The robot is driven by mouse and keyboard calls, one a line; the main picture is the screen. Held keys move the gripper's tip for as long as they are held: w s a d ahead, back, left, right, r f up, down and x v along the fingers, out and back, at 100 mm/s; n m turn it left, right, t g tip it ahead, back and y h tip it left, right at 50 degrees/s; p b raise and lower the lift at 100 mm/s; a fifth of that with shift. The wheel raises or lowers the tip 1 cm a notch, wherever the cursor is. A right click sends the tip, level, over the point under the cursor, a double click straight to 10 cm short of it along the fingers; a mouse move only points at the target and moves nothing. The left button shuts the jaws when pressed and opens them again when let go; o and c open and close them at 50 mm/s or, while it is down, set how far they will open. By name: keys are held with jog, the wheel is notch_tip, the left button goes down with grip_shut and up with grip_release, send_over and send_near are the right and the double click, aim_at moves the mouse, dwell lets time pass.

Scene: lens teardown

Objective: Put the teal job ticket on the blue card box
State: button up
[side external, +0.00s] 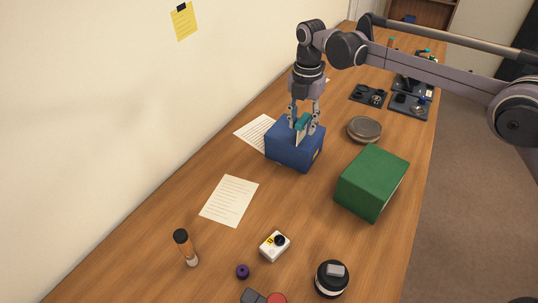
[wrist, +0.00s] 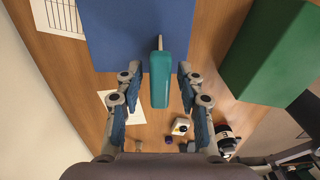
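The blue card box (side external: 291,155) stands on the wooden bench; it also fills the upper middle of the wrist view (wrist: 110,35). The teal job ticket (side external: 302,122) is upright at the box top, with a pale part below its teal part. Whether it rests on the box is hard to tell. In the wrist view the ticket (wrist: 160,80) lies between my fingers. My gripper (side external: 304,125) points down over the box. In the wrist view my gripper (wrist: 160,75) is open, with a gap on each side of the ticket.
A green box (side external: 372,182) stands right of the blue box, with a round grey dish (side external: 365,129) behind it. Printed sheets (side external: 229,200) lie to the left.

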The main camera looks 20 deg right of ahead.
aim_at(304, 118)
notch_tip(304, 118, up, 8)
jog(key=shift+r, duration=0.2)
jog(key=shift+d+r, duration=0.15)
jog(key=shift+r, duration=0.3)
jog(key=s+d+r+m+t, duration=0.4)
jog(key=s+d+r+m, duration=0.3)
jog(key=s+d+m, duration=0.55)
jog(key=s+d+f+m+t, duration=0.1)
jog(key=s+d+f+m, duration=0.4)
jog(key=s+m, duration=0.2)
jog(key=s+d+f+m+t, duration=0.2)
jog(key=s+d+f+m, duration=0.3)
jog(key=s, duration=0.5)
jog(key=shift+f+m, duration=0.5)
jog(key=shift+m, duration=0.75)
